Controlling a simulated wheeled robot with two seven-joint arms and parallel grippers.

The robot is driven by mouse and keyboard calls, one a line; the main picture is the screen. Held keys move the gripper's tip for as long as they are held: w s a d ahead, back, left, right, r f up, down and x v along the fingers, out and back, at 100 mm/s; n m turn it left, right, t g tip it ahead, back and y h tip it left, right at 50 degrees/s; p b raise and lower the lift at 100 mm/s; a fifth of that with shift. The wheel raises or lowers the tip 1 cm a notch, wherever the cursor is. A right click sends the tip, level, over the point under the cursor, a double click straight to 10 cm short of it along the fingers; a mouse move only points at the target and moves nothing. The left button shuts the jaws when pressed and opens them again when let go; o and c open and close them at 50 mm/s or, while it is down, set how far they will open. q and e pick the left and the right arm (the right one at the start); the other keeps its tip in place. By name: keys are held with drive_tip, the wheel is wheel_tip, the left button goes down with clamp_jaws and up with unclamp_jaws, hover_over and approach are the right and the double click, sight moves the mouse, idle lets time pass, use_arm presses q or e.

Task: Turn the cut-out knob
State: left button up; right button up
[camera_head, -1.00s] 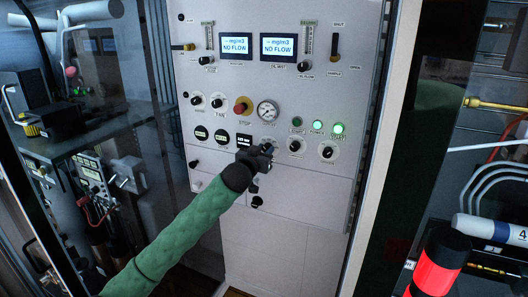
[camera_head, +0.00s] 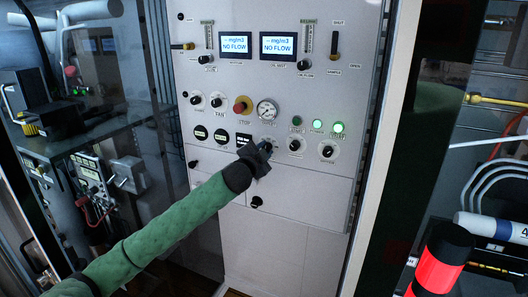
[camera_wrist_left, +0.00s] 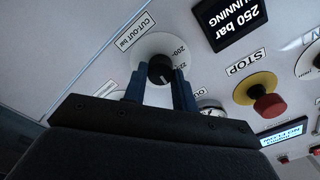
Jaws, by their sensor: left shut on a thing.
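The cut-out knob (camera_wrist_left: 160,68) is a black knob on a round white dial, under a "CUT-OUT bar" label in the left wrist view. My left gripper (camera_wrist_left: 161,78) has its two dark blue fingers on either side of the knob and is shut on it. In the head view my left gripper (camera_head: 264,153) is at the lower middle of the light grey panel (camera_head: 290,190) and hides the knob. My right gripper is in neither view.
A red STOP button (camera_head: 241,107) and a pressure gauge (camera_head: 268,110) are above my gripper. A display (camera_wrist_left: 235,18) reads 250 bar, RUNNING. Other black knobs (camera_head: 327,151) are to the right. A red and black cylinder (camera_head: 440,260) stands at the lower right.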

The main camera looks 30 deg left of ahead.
use_arm(q)
drive_tip(key=m, duration=0.3)
drive_tip(key=shift+m, duration=1.4)
drive_tip(key=shift+f+m, duration=0.1)
drive_tip(key=shift+m, duration=0.8)
drive_tip(key=o, duration=0.9)
drive_tip(key=shift+o, duration=0.3)
drive_tip(key=s+b, duration=0.3)
drive_tip(key=s, duration=0.4)
drive_tip(key=shift+s+d+b, duration=0.25)
drive_tip(key=shift+s+b, duration=0.05)
drive_tip(key=shift+s, duration=0.05)
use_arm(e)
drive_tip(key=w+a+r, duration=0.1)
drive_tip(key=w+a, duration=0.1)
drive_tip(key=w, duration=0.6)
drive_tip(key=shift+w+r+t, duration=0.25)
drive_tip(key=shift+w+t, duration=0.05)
